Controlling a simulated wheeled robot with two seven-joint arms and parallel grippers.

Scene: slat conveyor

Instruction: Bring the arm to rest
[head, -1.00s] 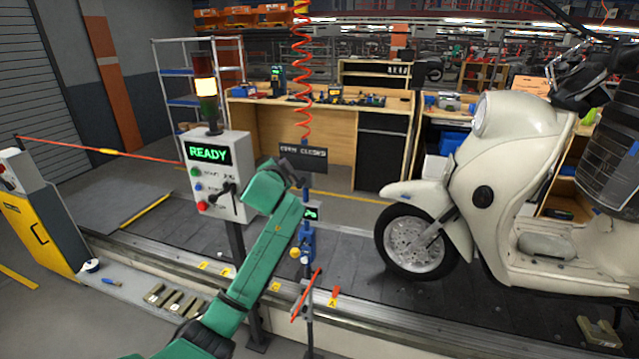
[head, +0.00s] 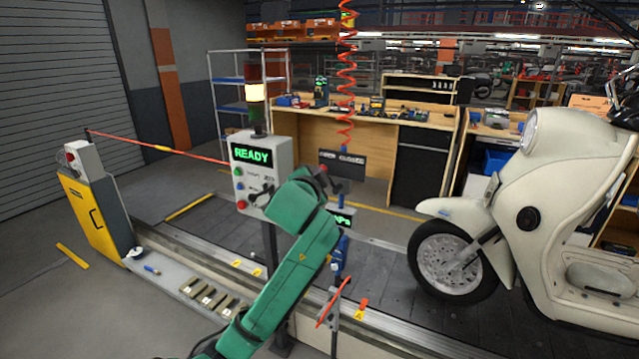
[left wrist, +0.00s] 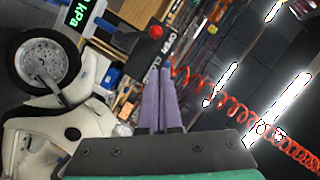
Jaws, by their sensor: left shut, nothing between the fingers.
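My left arm, green, reaches up from the bottom of the head view in front of the conveyor. Its gripper is hidden behind the arm's upper links there. In the left wrist view my left gripper (left wrist: 161,85) shows as two purple-grey fingers shut together with nothing between them. Beyond the fingertips are a red knob (left wrist: 155,32) and an OPEN/CLOSED sign; I cannot tell the exact gap. The sign's dark plate (head: 342,163) hangs beside the arm in the head view. My right gripper is not in view.
A control box (head: 262,160) reading READY stands just behind the arm. A red coiled hose (head: 346,90) hangs above the sign. A cream scooter (head: 555,200) stands on the slat conveyor (head: 385,262) at the right. A yellow cabinet (head: 97,215) with a red barrier is at the left.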

